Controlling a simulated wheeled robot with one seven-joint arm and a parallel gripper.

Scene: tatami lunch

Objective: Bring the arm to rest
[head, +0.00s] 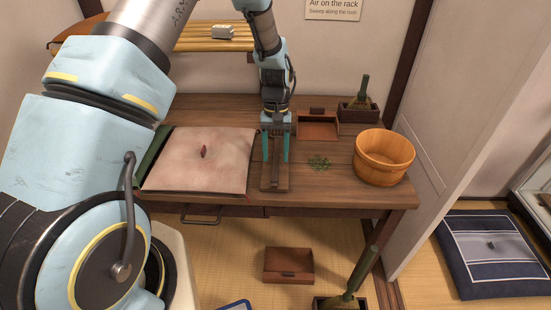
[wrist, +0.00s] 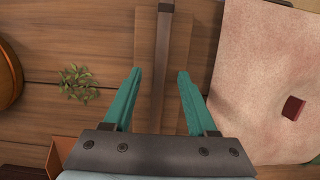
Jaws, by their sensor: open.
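My gripper (head: 276,145) hangs from my arm over the middle of the wooden table (head: 339,190), pointing down. In the wrist view its two teal fingers (wrist: 158,80) stand apart with nothing between them. Beneath them is a narrow brown wooden piece with a raised strip (head: 275,180), which also shows in the wrist view (wrist: 163,45). I cannot tell whether the fingertips touch it.
A pale cushion (head: 180,165) lies left of my gripper. Green leaf bits (head: 319,162), a wooden tub (head: 384,157), a brown dustpan (head: 318,128) and a brush in a dark box (head: 359,108) are to the right. A slatted rack (head: 195,38) hangs behind. Another dustpan (head: 288,266) lies on the floor.

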